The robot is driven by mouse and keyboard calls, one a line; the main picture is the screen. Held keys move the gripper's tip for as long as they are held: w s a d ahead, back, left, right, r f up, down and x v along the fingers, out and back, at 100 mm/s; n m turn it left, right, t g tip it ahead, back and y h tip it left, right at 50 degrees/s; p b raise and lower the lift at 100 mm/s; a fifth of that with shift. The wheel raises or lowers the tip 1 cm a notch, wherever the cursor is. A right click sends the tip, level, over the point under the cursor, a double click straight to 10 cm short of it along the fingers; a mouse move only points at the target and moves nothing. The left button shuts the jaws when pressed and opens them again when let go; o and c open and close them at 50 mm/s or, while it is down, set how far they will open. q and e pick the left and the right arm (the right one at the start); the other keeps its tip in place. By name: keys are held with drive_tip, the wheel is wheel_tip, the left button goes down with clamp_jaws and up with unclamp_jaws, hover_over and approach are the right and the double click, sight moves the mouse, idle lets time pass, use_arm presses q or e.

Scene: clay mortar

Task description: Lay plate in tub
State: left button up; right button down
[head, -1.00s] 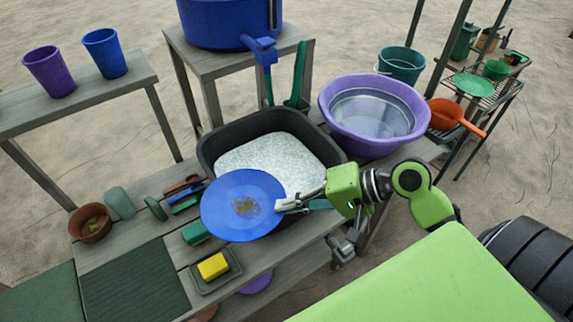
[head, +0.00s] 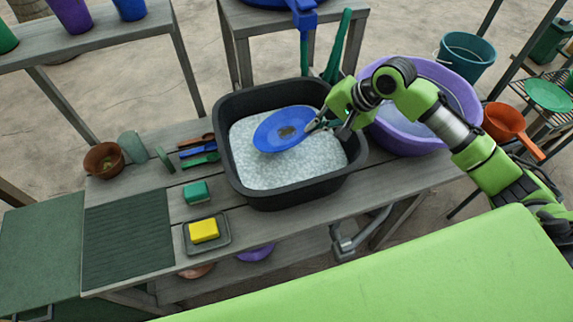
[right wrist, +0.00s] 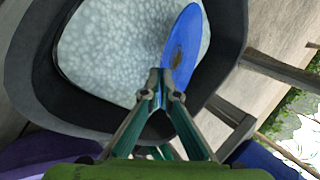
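The blue plate (head: 284,130), with a brown stain in its middle, is over the black tub (head: 262,200) in the head view. The tub holds whitish, foamy water (head: 262,171). My right gripper (head: 318,124) is shut on the plate's right edge. In the right wrist view the plate (right wrist: 183,48) stands edge-on between the fingertips (right wrist: 162,88), with the foam (right wrist: 110,45) behind it. I cannot tell whether the plate touches the foam. My left gripper is not in view.
A purple basin (head: 405,138) stands right of the tub, close to my right arm. A yellow sponge (head: 204,230) on a tray, a green scrubber (head: 196,192), brushes (head: 198,152) and a brown bowl (head: 104,160) lie left of the tub. A ribbed mat (head: 128,238) is clear.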

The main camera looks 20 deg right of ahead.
drive_tip(key=shift+f+p, duration=0.35)
drive_tip(key=shift+f, duration=4.9)
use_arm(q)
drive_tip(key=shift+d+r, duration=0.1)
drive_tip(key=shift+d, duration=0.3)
use_arm(e)
drive_tip(key=c, duration=2.3)
unclamp_jaws()
drive_tip(key=shift+f, duration=0.1)
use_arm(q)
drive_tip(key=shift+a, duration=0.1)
